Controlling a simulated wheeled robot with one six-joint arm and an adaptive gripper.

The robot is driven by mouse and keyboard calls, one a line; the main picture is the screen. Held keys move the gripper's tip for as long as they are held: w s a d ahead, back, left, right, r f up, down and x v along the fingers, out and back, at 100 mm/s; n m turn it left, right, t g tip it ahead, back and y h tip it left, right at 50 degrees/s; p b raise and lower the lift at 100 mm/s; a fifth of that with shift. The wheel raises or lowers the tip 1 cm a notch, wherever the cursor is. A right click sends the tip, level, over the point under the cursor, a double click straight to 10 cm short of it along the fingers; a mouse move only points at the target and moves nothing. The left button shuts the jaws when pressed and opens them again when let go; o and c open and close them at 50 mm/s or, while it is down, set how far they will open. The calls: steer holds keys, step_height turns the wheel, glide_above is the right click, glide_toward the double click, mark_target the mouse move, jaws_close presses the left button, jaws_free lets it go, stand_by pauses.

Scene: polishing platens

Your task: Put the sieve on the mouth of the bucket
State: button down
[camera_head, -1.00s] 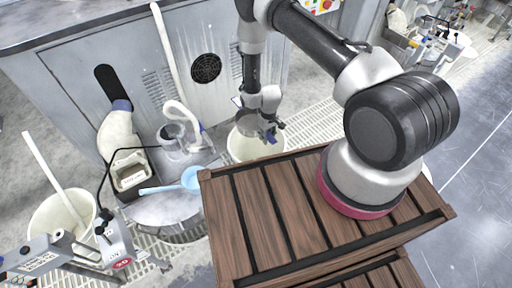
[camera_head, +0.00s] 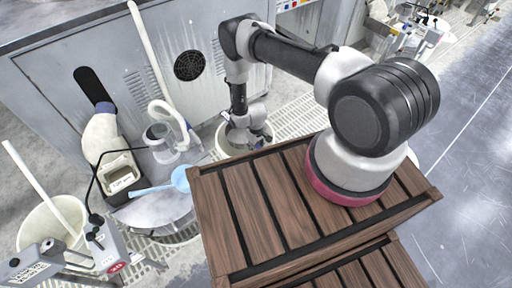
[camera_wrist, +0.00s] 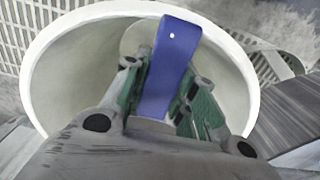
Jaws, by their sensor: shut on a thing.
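My gripper (camera_wrist: 160,100) is shut on a flat dark-blue handle (camera_wrist: 172,50) with a small pale dot near its end. I take this for the sieve's handle; the sieve's mesh cannot be made out. The white bucket (camera_wrist: 50,75) opens around and beyond the fingers in the wrist view. A pale round patch shows behind the handle; I cannot tell whether it is sieve or bucket bottom. In the head view my gripper (camera_head: 250,138) is over or partly within the mouth of the bucket (camera_head: 222,146), behind the wooden platform. Contact with the rim cannot be told.
The slatted wooden platform (camera_head: 265,200) fills the front beside the bucket. A grey cabinet (camera_head: 150,70) stands behind. Open floor (camera_head: 470,190) lies at right.

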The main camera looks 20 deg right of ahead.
steer(key=c, duration=1.2)
jaws_free()
steer(key=shift+o, duration=0.2)
